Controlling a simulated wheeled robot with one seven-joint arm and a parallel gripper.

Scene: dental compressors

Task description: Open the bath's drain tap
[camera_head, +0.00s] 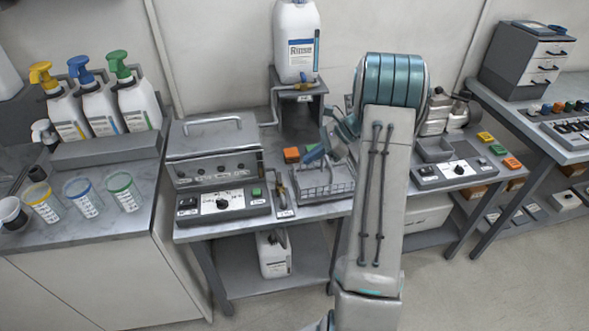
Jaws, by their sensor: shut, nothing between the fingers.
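The bath (215,165) is a grey metal box with a handled lid, left of centre on the bench. Its lid is down, and a control panel (222,204) with a knob and a green button sits in front. The drain tap (282,190) is a small upright brass-coloured fitting by the bath's right front corner, above a labelled plate. Its lever is too small to read clearly. My gripper (314,152) shows only partly, left of my arm and above the wire basket. It is shut and empty, up and right of the tap and apart from it. My arm hides the rest.
A wire basket (325,187) stands just right of the tap. A white canister (274,254) sits on the lower shelf. Pump bottles (98,105) stand left.

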